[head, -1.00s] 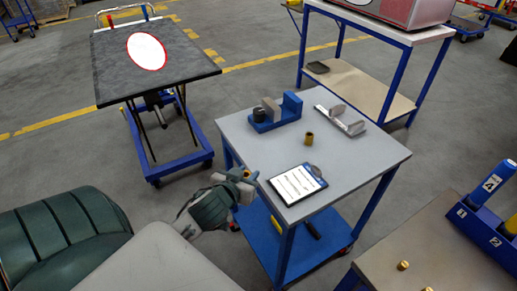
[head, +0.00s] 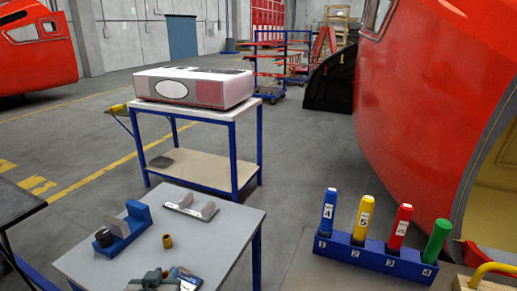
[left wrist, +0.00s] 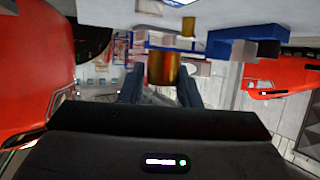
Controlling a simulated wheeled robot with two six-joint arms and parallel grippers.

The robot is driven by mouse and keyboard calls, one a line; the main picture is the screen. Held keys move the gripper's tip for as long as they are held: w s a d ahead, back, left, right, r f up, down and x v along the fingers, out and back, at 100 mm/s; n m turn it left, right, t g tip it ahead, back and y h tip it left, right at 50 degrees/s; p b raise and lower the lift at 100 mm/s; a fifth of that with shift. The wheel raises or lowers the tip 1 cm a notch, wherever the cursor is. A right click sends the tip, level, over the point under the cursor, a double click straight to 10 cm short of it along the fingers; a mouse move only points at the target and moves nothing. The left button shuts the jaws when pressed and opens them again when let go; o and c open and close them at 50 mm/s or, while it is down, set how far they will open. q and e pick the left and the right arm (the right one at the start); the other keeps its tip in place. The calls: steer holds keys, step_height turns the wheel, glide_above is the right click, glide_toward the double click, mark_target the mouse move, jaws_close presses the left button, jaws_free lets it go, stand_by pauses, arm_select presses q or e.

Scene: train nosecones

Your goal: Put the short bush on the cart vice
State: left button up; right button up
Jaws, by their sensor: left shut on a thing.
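My left gripper (head: 164,276) is at the bottom of the head view, over the near part of the grey cart top (head: 222,228). It is shut on a brass bush (left wrist: 164,68), which sits between the fingers in the left wrist view. The blue cart vice (head: 127,235), with a grey jaw plate and a dark round knob, stands at the cart's left, beyond the gripper and apart from it. It also shows in the left wrist view (left wrist: 238,43). A second brass bush (head: 167,241) stands on the cart right of the vice. My right gripper is not in view.
A grey metal fixture (head: 191,208) lies behind the standing bush. A blue rack (head: 372,256) with coloured, numbered tools stands on the table at right. The cart's right part is clear.

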arm_select(q)
steer(key=w+d+r+h, duration=0.1)
steer(key=w+d+r, duration=0.1)
steer(key=d, duration=0.1)
steer(key=s+a+f, duration=0.1)
steer(key=a, duration=0.1)
steer(key=s+a+f+y, duration=0.1)
steer(key=s+a+f, duration=0.1)
steer(key=s+a+f+y, duration=0.1)
steer(key=s+a, duration=0.1)
steer(key=a, duration=0.1)
steer(key=shift+a+f+n, duration=0.1)
steer(key=shift+f+n, duration=0.05)
steer(key=shift+n, duration=0.15)
steer(key=s+a+f+n+y, duration=0.1)
steer(key=s+a, duration=0.5)
steer(key=a, duration=0.1)
steer(key=shift+s+a+f, duration=0.25)
steer(key=shift+a+f, duration=0.05)
steer(key=shift+f, duration=0.1)
